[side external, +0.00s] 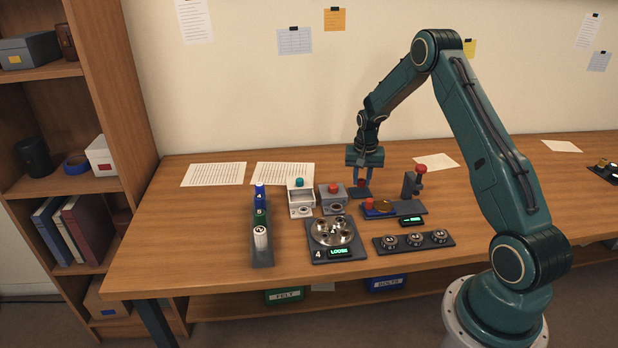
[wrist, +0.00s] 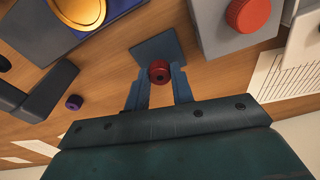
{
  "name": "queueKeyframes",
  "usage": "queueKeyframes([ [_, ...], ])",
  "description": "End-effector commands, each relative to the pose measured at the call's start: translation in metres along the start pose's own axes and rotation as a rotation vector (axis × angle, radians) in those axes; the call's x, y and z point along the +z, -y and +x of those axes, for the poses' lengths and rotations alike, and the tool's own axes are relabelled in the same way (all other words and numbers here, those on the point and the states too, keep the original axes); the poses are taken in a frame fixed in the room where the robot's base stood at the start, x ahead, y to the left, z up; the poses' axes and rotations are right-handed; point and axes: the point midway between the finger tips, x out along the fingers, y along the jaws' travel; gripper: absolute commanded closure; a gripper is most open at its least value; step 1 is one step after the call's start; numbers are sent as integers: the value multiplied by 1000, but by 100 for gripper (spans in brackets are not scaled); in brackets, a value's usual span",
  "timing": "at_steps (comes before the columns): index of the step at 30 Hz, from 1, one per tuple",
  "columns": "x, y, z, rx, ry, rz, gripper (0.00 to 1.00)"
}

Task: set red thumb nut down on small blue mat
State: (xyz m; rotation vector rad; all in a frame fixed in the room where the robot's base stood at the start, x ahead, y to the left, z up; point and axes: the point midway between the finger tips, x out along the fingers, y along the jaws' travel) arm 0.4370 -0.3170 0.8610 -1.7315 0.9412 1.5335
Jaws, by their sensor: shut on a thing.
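My gripper (wrist: 157,88) points down at the back of the bench, shut on the red thumb nut (wrist: 159,72), one finger on each side of it. The nut is a small dark red ring with a hole. In the side view my gripper (side external: 362,183) holds the nut low over the small blue mat (side external: 362,194). The mat (wrist: 153,46) also shows in the wrist view, as a flat dark blue square beyond and under the nut. I cannot tell whether the nut touches the mat.
A grey box with a red knob (side external: 333,197) stands just left of the mat. A grey fixture (side external: 400,209) with a gold disc and a red-topped post is in front and to the right. A small purple piece (wrist: 74,102) lies on the wood. Bare wood lies behind.

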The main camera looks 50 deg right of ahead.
Motion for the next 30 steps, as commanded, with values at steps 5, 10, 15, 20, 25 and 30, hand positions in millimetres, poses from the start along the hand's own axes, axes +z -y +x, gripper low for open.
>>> queueKeyframes([
  [5, 2, 0, 18, 0, 1, 0, 98],
  [10, 2, 0, 20, 0, 0, 0, 98],
  [15, 2, 0, 20, 0, 0, 0, 98],
  [20, 3, 0, 23, 0, 0, 0, 98],
  [25, 3, 0, 23, 0, 0, 0, 54],
  [30, 3, 0, 23, 0, 0, 0, 54],
])
